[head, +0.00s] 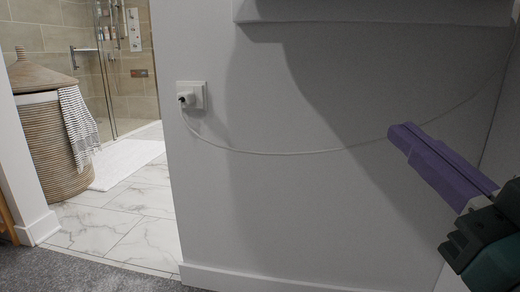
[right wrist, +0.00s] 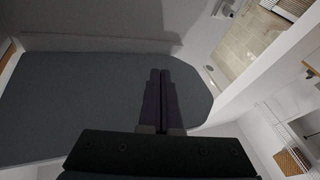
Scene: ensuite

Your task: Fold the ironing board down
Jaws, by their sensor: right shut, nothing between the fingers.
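A dark grey panel with a tapered, rounded end fills much of the right wrist view; it looks like the ironing board (right wrist: 75,100). The head view does not show this dark surface. My right gripper (head: 397,133) is at the right of the head view, its purple fingers pressed together with nothing between them. In the right wrist view the closed fingers (right wrist: 160,75) overlap the board near its rounded end. I cannot tell whether they touch it. My left gripper is not in view.
A pale ledge (head: 375,14) juts from the wall at the top. A white cord (head: 290,153) runs across the wall from a socket (head: 192,97). A doorway at left opens onto a tiled bathroom with a wicker basket (head: 55,145). Grey carpet (head: 80,272) lies below.

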